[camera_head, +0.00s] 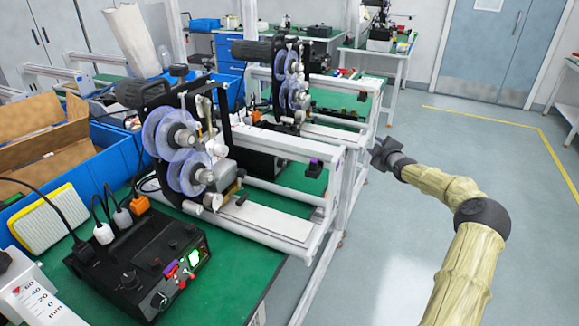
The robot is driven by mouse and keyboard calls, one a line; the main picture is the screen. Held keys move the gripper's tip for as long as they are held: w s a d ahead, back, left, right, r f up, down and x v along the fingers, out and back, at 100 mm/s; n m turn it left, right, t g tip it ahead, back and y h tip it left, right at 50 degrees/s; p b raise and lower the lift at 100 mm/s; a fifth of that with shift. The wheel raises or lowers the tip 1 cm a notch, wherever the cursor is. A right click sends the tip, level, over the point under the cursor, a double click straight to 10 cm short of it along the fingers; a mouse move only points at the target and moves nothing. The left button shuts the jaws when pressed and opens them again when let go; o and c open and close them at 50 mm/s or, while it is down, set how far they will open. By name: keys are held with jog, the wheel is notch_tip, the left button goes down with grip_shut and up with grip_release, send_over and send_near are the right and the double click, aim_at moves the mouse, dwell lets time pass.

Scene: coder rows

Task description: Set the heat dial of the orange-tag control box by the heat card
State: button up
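A black control box (145,262) stands on the near green bench at lower left. It has a lit green display (194,258), dark round knobs and small purple and red parts on its front. An orange plug (138,205) is at its back edge; I cannot tell whether any part is its orange tag. I cannot make out a heat card or read any dial. My gripper (380,150) is over the aisle, right of the benches, apart from both boxes; its fingers are too small to judge.
Coder machines with clear blue discs (172,133) stand on white frames (325,200) along the benches. A blue bin (118,150) with cardboard is at left. A white scale marked mm (35,296) is at the bottom left corner. The grey aisle floor (480,150) is clear.

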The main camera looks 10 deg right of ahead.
aim_at(285, 163)
jog(key=s+a+r+g+y+b, duration=0.1)
jog(key=s+a+r+g+y, duration=0.2)
jog(key=s+a, duration=0.4)
jog(key=s+a+r+g+y+b, duration=0.1)
jog(key=s+a+r+g+y, duration=0.3)
jog(key=s+a+y, duration=0.3)
jog(key=a+y, duration=0.1)
jog(key=a, duration=0.4)
jog(key=shift+s+m+g+b, duration=0.3)
jog(key=shift+m+g+b, duration=0.05)
jog(key=shift+m+g, duration=0.05)
jog(key=shift+d, duration=0.15)
jog(key=b+x, duration=0.1)
jog(key=x, duration=1.6)
jog(key=shift+a, duration=0.25)
jog(key=shift+c, duration=0.2)
jog(key=c, duration=0.7)
